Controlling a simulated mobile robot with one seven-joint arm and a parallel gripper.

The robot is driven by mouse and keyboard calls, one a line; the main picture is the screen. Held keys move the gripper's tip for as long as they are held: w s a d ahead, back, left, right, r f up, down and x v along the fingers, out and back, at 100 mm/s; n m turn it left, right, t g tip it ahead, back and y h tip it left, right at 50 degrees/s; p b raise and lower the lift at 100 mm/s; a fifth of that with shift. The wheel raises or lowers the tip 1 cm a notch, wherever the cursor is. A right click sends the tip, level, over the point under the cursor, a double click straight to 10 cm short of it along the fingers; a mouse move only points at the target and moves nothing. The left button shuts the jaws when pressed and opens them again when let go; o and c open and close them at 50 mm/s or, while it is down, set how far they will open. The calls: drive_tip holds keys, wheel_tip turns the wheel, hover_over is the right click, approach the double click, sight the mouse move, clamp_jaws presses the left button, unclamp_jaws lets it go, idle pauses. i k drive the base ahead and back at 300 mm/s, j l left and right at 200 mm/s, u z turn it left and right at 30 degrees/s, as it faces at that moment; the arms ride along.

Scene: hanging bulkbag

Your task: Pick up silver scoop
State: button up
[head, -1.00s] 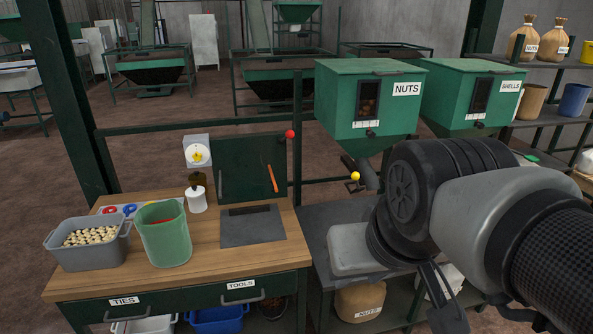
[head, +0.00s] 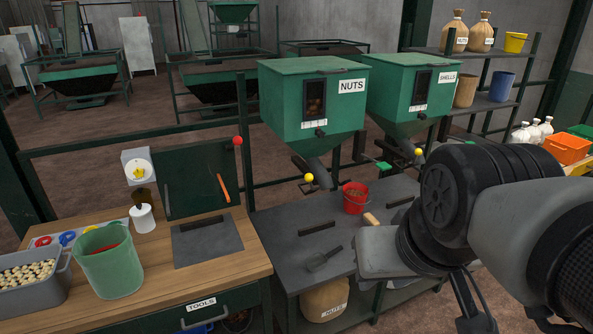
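A small grey metal scoop (head: 322,260) lies on the dark grey bench top, near its front edge and left of my arm. It looks like the silver scoop. My arm fills the right side of the head view. A dark part at its end, which looks like my gripper (head: 470,310), hangs low at the bottom right, to the right of the scoop and apart from it. Its fingers are mostly hidden or cut off, so I cannot see whether they are open or shut.
A red bucket (head: 355,198) stands on the grey bench (head: 285,222) below the NUTS hopper (head: 313,100). A tan handle (head: 371,218) lies near my arm, partly hidden. The wooden bench (head: 150,265) at left holds a green bucket (head: 108,262) and a grey tub (head: 30,285).

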sight(315, 262)
drive_tip(key=i+l+u, duration=0.2)
drive_tip(key=l, duration=0.3)
drive_tip(key=i+u, duration=0.1)
drive_tip(key=u, duration=1.55)
drive_tip(key=z, duration=1.65)
drive_tip(key=i+l+u, duration=0.25)
drive_tip(key=i+l, duration=0.35)
drive_tip(key=i+l+u, duration=0.25)
drive_tip(key=i+l, duration=0.35)
drive_tip(key=l, duration=0.15)
